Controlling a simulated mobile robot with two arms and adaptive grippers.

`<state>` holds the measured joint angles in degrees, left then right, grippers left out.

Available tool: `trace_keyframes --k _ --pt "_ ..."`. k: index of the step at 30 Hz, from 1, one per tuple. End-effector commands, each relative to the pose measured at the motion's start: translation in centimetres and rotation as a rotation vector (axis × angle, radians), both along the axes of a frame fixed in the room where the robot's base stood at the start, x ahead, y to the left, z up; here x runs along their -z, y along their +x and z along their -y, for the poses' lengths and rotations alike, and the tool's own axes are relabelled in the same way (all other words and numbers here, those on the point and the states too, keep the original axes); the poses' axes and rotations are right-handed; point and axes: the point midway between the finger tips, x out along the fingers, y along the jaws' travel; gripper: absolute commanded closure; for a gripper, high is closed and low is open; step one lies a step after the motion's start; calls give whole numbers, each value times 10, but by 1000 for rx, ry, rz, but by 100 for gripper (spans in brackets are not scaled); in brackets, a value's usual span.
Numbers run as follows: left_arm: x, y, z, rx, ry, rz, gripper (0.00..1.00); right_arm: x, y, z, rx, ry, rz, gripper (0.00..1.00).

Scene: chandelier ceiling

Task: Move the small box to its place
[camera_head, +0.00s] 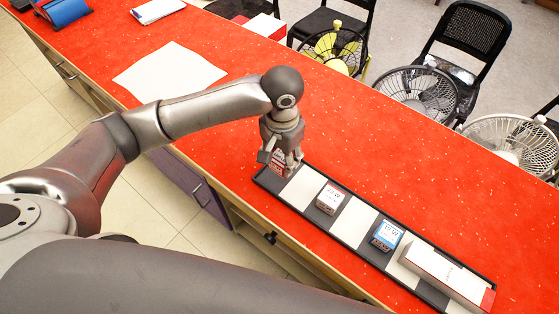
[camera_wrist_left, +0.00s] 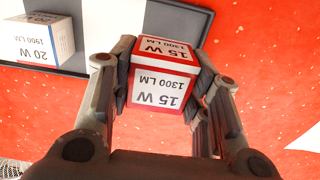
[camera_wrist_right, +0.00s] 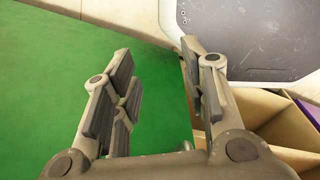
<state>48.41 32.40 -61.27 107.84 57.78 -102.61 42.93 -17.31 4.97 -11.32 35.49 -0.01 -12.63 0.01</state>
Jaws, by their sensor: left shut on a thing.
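A small red and white box marked "15 W 1300 LM" (camera_wrist_left: 160,92) is between the fingers of my left gripper (camera_wrist_left: 163,80), which is shut on it. In the head view the box (camera_head: 279,160) is partly hidden by the fingers, at the left end of a long dark tray (camera_head: 262,182) with alternating dark and white sections. I cannot tell whether it touches the tray. My right gripper (camera_wrist_right: 157,58) is open and empty in the right wrist view, away from the counter top.
The tray holds a small white box (camera_head: 330,198), a blue and white box (camera_head: 387,236) and a long white box with a red end (camera_head: 447,275). The red counter (camera_head: 240,120) is clear around the tray. A white sheet (camera_head: 170,73) lies farther left. Fans (camera_head: 415,92) and chairs stand behind.

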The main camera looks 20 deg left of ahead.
Motion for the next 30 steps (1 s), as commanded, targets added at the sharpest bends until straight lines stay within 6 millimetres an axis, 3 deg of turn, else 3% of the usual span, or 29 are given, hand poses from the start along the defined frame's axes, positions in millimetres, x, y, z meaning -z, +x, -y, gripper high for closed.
trace_keyframes --k 9,15,26,27,30 --pt "27 16 -10 0 1 -3 80 -4 5 -8 -1 10 8 60" --pt "50 15 -10 1 1 -1 80 -9 4 -13 0 16 7 60" --pt "54 15 -9 1 0 0 80 -10 3 -9 -1 11 4 60" --pt "55 15 -9 2 0 1 53 -10 3 -9 -1 10 3 60" --pt "55 15 -9 2 0 1 41 -9 2 -7 -2 8 2 60"
